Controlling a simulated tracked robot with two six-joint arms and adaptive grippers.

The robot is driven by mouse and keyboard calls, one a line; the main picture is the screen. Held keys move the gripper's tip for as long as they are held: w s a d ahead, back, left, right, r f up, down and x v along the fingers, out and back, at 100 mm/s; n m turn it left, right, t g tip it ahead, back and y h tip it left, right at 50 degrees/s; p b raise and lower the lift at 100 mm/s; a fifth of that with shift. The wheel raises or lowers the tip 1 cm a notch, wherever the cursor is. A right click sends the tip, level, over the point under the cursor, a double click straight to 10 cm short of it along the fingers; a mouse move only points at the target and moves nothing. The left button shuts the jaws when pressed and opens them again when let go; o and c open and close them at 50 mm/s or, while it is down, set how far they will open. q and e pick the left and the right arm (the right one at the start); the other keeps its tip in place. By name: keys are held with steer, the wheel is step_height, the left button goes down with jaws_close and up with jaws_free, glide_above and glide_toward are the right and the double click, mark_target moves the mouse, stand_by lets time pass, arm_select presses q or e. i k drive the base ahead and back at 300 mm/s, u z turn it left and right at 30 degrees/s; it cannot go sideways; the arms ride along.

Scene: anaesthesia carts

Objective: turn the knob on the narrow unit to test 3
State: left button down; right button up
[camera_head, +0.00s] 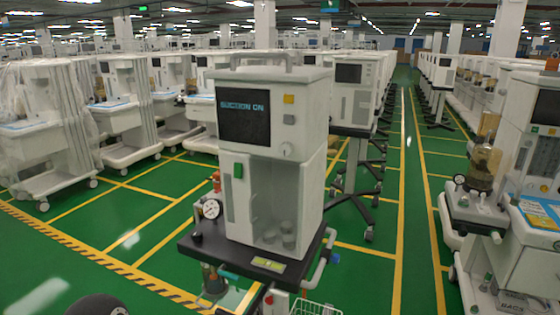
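The narrow unit (302,90) is a tall white cabinet standing in the middle of the camera_head view. Its dark screen (243,114) reads "SUCTION ON". The knob's pointer and markings are too small to read. Neither gripper shows. A dark rounded shape at the bottom left edge may be part of my arm.
The unit stands on a dark shelf (215,248) with a pressure gauge (211,209) at its left and a grey rail at its right. A wire basket (315,308) is below. Carts stand in rows on both sides. The green aisle (410,200) at right is clear.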

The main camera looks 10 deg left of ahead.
mark_target(286, 149)
steer(key=z, duration=0.05)
steer(key=k, duration=1.15)
steer(key=u, duration=0.6)
steer(key=i, duration=1.65)
steer(key=z, duration=0.7)
